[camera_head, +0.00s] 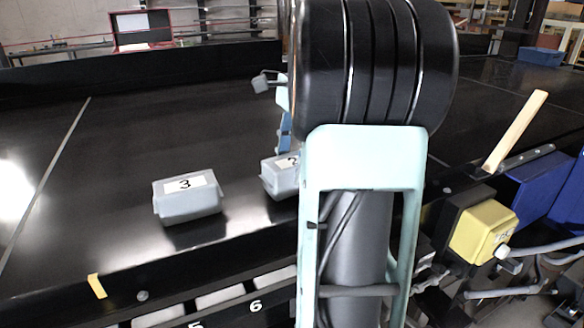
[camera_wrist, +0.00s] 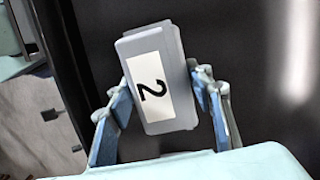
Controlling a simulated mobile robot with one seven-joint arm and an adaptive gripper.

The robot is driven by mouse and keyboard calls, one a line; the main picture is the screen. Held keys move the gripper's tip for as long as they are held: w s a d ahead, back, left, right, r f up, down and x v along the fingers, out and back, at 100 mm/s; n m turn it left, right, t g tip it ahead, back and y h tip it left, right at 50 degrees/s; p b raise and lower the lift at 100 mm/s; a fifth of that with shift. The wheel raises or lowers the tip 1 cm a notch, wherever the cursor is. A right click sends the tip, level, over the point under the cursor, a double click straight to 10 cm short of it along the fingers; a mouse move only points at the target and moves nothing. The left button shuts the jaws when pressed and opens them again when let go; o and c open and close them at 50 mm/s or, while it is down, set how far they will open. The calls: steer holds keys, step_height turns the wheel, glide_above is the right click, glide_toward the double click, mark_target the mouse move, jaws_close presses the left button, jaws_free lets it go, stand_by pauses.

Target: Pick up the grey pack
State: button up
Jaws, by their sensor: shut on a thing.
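A grey pack with a white label reading 2 (camera_wrist: 151,88) is between the fingers of my gripper (camera_wrist: 160,77) in the wrist view. The blue fingers are shut on its two long sides. In the head view this pack (camera_head: 277,181) shows at the belt's near side, partly hidden behind my arm; I cannot tell whether it touches the belt. A second grey pack with a label reading 3 (camera_head: 187,204) sits on the black belt (camera_head: 130,150) to the left, apart from my gripper.
A yellow box (camera_head: 481,233) is at the right by the conveyor's near edge, with a wooden-coloured paddle (camera_head: 515,132) above it. Blue panels (camera_head: 540,185) stand at the far right. A red-and-white box (camera_head: 140,30) is at the back left. The left belt is clear beyond pack 3.

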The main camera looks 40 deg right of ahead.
step_height(320, 180, up, 3)
steer(key=shift+f, duration=0.1)
steer(key=s+d+r, duration=0.3)
steer(key=s+r, duration=0.1)
steer(key=s, duration=0.2)
steer(key=s+d+r, duration=0.3)
steer(key=s+r, duration=0.2)
steer(key=s, duration=0.1)
steer(key=shift+s+d+r, duration=0.25)
steer(key=shift+s, duration=0.05)
